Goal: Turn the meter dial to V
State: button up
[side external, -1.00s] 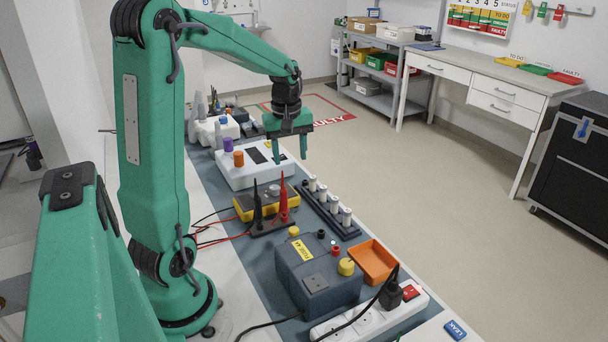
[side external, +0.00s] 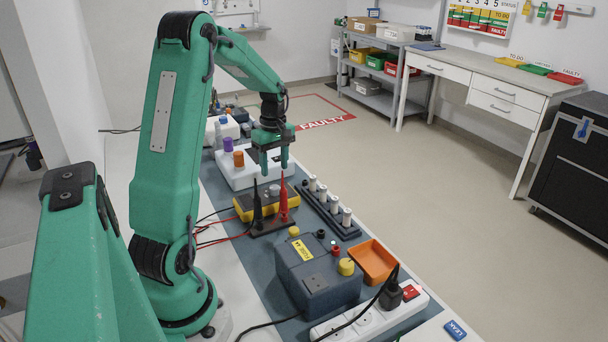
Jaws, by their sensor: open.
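The yellow meter (side external: 243,207) lies on the grey mat, partly behind the upright black probe (side external: 257,206) and red probe (side external: 283,197). A small grey knob, probably its dial (side external: 274,190), shows between the probes. Its pointer and markings are too small to read. My gripper (side external: 274,168) points down, open and empty, above the far side of the meter. Its fingers are apart from the knob, and the tip of the red probe is close to the right finger in the picture.
A white box (side external: 228,172) with purple and orange knobs stands behind the meter. A rack of white cylinders (side external: 330,210) is to the right. A dark grey box (side external: 315,280) and an orange tray (side external: 374,262) stand nearer. Red and black leads run left from the probes.

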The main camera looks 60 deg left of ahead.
aim_at(275, 187)
jog(key=shift+s+f, duration=0.15)
jog(key=shift+f, duration=3.05)
jog(key=c, duration=1)
